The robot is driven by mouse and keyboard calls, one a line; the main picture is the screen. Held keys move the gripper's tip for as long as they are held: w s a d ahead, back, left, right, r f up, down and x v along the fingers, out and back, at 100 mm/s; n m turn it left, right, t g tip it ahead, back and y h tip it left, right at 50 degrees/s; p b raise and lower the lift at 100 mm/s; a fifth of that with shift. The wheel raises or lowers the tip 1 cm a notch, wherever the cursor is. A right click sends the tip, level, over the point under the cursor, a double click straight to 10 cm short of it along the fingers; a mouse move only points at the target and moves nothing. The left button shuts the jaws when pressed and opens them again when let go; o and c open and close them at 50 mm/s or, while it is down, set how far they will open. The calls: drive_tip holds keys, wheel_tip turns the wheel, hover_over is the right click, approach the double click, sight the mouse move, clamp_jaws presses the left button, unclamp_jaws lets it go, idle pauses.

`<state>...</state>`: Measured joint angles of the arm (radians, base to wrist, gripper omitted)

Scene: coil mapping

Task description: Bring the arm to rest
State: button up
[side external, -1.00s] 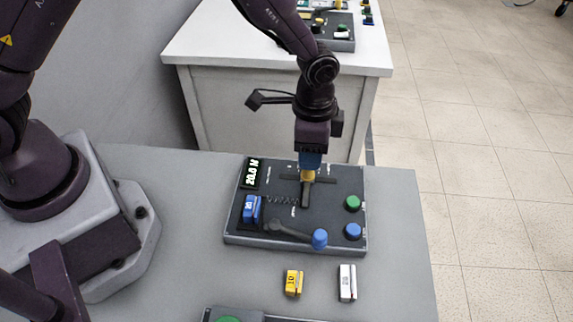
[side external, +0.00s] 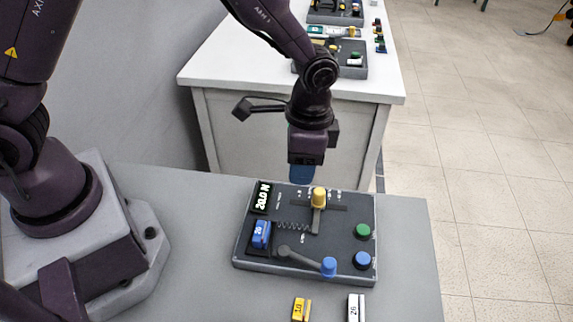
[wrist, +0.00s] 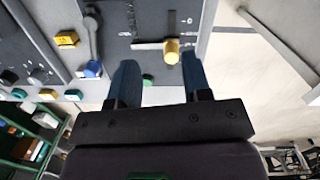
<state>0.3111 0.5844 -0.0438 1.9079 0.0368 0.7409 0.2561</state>
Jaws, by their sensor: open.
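My gripper (side external: 302,174) hangs above the back of the dark control panel (side external: 345,205), apart from it. In the wrist view its two blue fingers (wrist: 158,66) are spread with nothing between them. The yellow knob (side external: 319,197) stands on a grey lever in the panel's slot, just below and to the right of the gripper. In the wrist view the knob (wrist: 172,50) shows beyond the fingertips, clear of them. The panel's display (side external: 262,197) reads about "20.0 N". A blue block (side external: 261,234) sits below the display, beside a drawn coil.
A blue-knobbed crank (side external: 328,266), a green button (side external: 363,231) and a blue button (side external: 362,260) stand up from the panel. A yellow block (side external: 300,309) and a white block (side external: 355,307) lie in front. A white table (side external: 235,80) with more panels stands behind.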

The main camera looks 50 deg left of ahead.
drive_tip(key=s+a+r+n+t, duration=0.3)
drive_tip(key=s+a+r, duration=0.3)
drive_tip(key=r, duration=0.5)
drive_tip(key=s+a+r+n+t, duration=0.3)
drive_tip(key=s+a+r, duration=0.3)
drive_tip(key=s+r, duration=0.3)
drive_tip(key=shift+s+a+r+n+t, duration=0.35)
drive_tip(key=shift+r+n, duration=0.25)
drive_tip(key=shift+r, duration=0.3)
idle(3.6)
